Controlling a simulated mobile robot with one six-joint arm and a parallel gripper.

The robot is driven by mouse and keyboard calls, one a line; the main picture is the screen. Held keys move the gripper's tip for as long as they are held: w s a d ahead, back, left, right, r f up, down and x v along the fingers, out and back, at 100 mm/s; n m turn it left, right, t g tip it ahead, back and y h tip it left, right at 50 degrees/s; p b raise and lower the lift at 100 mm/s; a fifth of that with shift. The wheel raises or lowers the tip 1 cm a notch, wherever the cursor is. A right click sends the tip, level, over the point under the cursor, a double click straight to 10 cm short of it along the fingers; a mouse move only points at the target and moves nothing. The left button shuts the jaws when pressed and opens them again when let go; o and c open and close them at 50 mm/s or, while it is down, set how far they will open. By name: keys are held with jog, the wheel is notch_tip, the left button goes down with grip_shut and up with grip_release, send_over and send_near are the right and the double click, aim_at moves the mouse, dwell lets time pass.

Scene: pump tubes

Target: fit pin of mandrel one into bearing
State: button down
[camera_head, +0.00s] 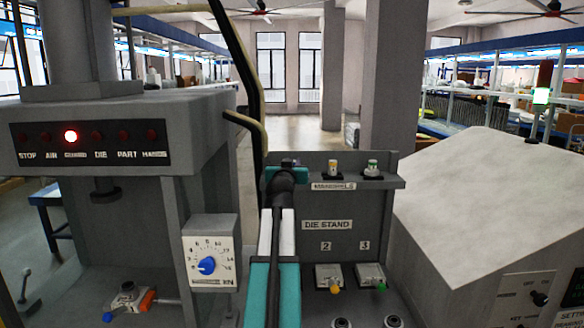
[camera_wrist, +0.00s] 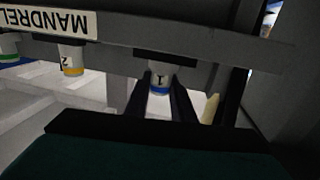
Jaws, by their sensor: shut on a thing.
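Mandrel one (camera_wrist: 159,79), a white cylinder marked 1 with a blue band, is between the two dark fingers of my gripper (camera_wrist: 161,85) in the wrist view. The fingers are shut on it. It is at the shelf labelled MANDRELS (camera_head: 395,184), and I cannot tell whether it still touches its seat. In the head view my gripper (camera_head: 288,163) is at the left end of that shelf, and my arm hides mandrel one. Its pin does not show clearly. I cannot make out the bearing in either view.
Mandrel two (camera_head: 332,168), yellow-banded, and mandrel three (camera_head: 372,168), green-banded, stand right along the shelf. Below are two die blocks (camera_head: 329,278) (camera_head: 370,276) on the die stand. A press (camera_head: 130,110) with a lit red lamp is left; a sloped control box (camera_head: 490,205) is right.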

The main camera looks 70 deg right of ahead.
notch_tip(320, 180, up, 18)
jog(key=b, duration=0.3)
dwell(0.6)
dwell(1.1)
